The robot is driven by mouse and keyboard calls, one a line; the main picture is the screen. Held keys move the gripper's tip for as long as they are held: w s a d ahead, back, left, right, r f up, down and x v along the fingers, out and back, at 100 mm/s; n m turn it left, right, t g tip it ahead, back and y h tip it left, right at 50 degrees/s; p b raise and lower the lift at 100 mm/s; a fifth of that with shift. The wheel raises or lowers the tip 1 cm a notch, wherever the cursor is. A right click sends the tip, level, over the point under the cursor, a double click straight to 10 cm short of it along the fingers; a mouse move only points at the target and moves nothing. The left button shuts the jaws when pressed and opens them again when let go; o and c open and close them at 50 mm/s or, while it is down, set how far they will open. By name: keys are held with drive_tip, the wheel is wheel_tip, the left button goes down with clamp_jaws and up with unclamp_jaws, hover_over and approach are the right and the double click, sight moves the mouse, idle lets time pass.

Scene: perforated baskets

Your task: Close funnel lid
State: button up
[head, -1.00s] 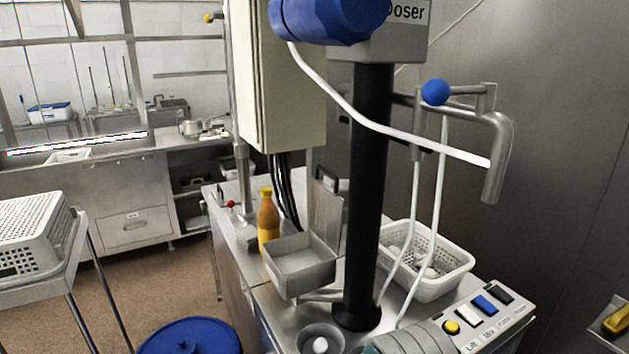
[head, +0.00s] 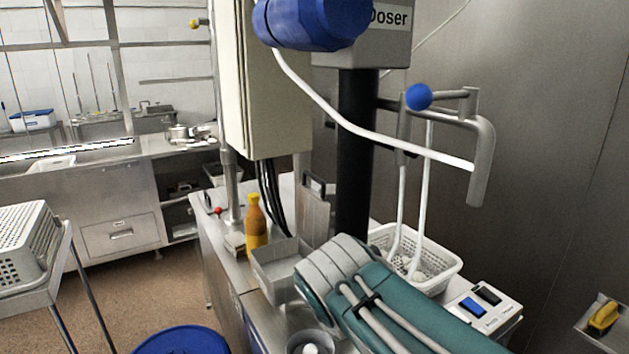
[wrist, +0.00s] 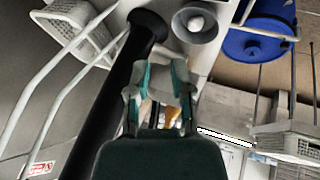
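The funnel (head: 274,272) is a grey metal rectangular tray on the steel machine, left of the black column. Its lid (head: 314,208), a flat plate with a dark handle, stands upright and open at the tray's back right. My arm covers part of the tray's right side. My gripper (wrist: 162,68) shows in the wrist view with its two fingers apart and nothing clearly held between them. A grey surface behind the fingers may be the funnel, but I cannot tell. The gripper is hidden in the head view.
The black column (head: 356,150) stands close to the lid. A yellow-orange bottle (head: 256,225) stands left of the funnel. A white perforated basket (head: 440,263) and a button panel (head: 484,305) are at right. A blue bin (head: 182,342) is on the floor. A bent handle bar (head: 480,160) juts out above.

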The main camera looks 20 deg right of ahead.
drive_tip(key=w+r+n+t+h, duration=0.1)
drive_tip(key=w+r+h, duration=0.25)
drive_tip(key=w, duration=0.25)
drive_tip(key=w+r+n+h, duration=0.1)
drive_tip(key=w+r+h, duration=0.1)
drive_tip(key=w+r, duration=0.3)
drive_tip(key=n+t+h, duration=0.1)
drive_tip(key=t+h, duration=0.2)
drive_tip(key=h, duration=0.1)
approach(315, 179)
drive_tip(key=shift+y, duration=0.25)
drive_tip(key=x, duration=1.1)
drive_tip(key=shift+w+a+r, duration=0.1)
drive_tip(key=shift+r, duration=0.1)
clamp_jaws()
